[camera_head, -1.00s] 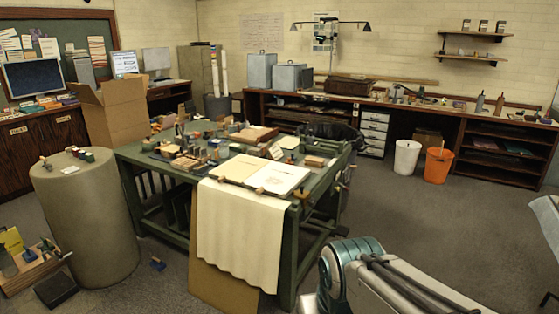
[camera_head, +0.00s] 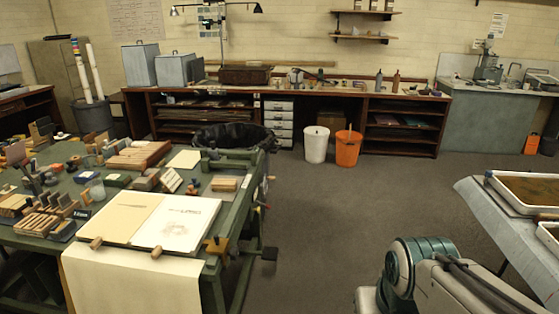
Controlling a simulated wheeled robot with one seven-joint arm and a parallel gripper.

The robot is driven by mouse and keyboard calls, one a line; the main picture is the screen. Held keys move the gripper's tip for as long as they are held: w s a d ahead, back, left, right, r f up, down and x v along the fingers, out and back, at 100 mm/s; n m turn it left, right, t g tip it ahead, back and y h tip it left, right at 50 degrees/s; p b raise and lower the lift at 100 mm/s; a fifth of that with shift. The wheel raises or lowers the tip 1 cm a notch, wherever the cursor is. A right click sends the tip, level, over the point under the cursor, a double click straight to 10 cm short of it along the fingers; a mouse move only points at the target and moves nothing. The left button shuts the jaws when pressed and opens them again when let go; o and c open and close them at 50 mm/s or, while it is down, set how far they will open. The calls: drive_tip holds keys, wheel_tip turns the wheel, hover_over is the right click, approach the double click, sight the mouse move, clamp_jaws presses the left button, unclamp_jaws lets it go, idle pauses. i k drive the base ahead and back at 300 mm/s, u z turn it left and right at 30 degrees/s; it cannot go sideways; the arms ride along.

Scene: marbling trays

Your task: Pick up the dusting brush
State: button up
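I cannot pick out a dusting brush with certainty in this view. Small tools and jars stand on the green worktable (camera_head: 228,203) at the left and on the long back bench (camera_head: 222,92), too small to tell apart. My gripper is not in view. Only part of my own arm shows at the lower right.
An open book (camera_head: 120,213) lies on the worktable near a hanging cloth (camera_head: 130,283). A white bucket (camera_head: 316,145) and an orange bucket (camera_head: 348,148) stand by the back bench. A covered table with a white-rimmed tray (camera_head: 505,200) is at right. The middle floor is clear.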

sight(221, 185)
drive_tip(key=z, duration=0.3)
drive_tip(key=i, duration=1.55)
drive_tip(key=u, duration=0.6)
drive_tip(key=i, duration=1.25)
drive_tip(key=u, duration=1.1)
drive_tip(key=i, duration=0.45)
drive_tip(key=u, duration=0.35)
